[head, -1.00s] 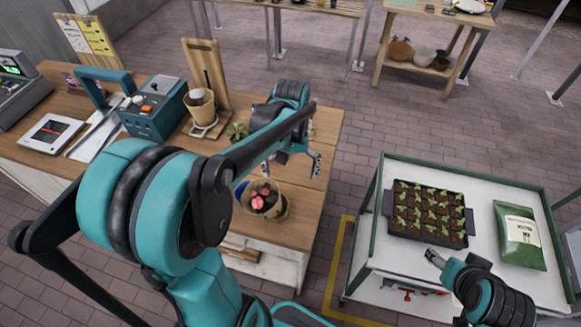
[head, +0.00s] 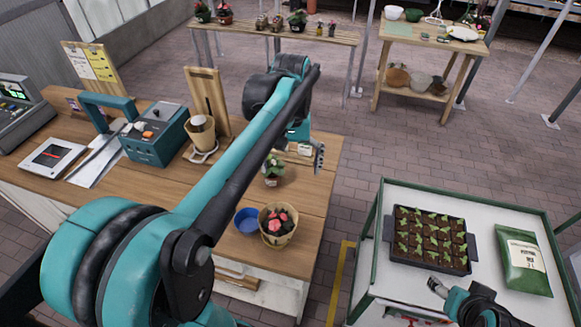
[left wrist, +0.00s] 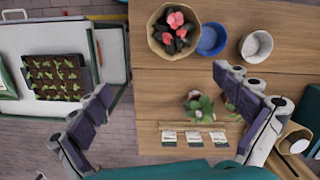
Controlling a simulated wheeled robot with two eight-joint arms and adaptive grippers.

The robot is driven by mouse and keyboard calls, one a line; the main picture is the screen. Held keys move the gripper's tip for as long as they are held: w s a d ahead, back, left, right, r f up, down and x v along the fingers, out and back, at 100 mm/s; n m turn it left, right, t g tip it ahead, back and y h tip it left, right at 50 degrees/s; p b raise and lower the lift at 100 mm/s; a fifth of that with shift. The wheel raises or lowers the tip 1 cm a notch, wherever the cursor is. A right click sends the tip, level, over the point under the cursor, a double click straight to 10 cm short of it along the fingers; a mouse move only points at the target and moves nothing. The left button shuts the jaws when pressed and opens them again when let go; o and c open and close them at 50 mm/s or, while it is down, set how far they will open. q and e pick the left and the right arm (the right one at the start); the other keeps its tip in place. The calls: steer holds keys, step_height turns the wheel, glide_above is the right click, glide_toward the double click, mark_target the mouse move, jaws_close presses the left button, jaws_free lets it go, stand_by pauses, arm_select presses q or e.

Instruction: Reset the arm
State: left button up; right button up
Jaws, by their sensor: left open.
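My left gripper (head: 314,157) is above the right part of the wooden counter (head: 312,200), seen mostly from the side. In the left wrist view the left gripper (left wrist: 163,88) has its two fingers spread wide apart, with nothing between them. The left arm reaches across the head view from the lower left. My right gripper (head: 437,287) is low at the right, over the front of the white-topped cart (head: 375,268). It is small in view, and whether its fingers are apart is unclear.
On the counter are a pot of pink flowers (head: 278,228), a blue bowl (head: 246,220), a small green plant (head: 272,172) and a teal box (head: 157,135). The cart holds a seedling tray (head: 388,240) and a green bag (head: 523,262). Paved floor separates counter and cart.

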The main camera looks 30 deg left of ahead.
arm_select(q)
steer(key=s+d+f+m+t+b, duration=0.2)
steer(key=s+d+f+t+b, duration=0.2)
steer(key=f, duration=0.4)
steer(key=s+d+f+m+t+b, duration=0.3)
steer(key=d+f+t+b, duration=0.1)
steer(key=f, duration=0.4)
steer(key=shift+s+d+f+y+b, duration=0.2)
steer(key=shift+s+y+b, duration=0.15)
steer(key=shift+b, duration=0.25)
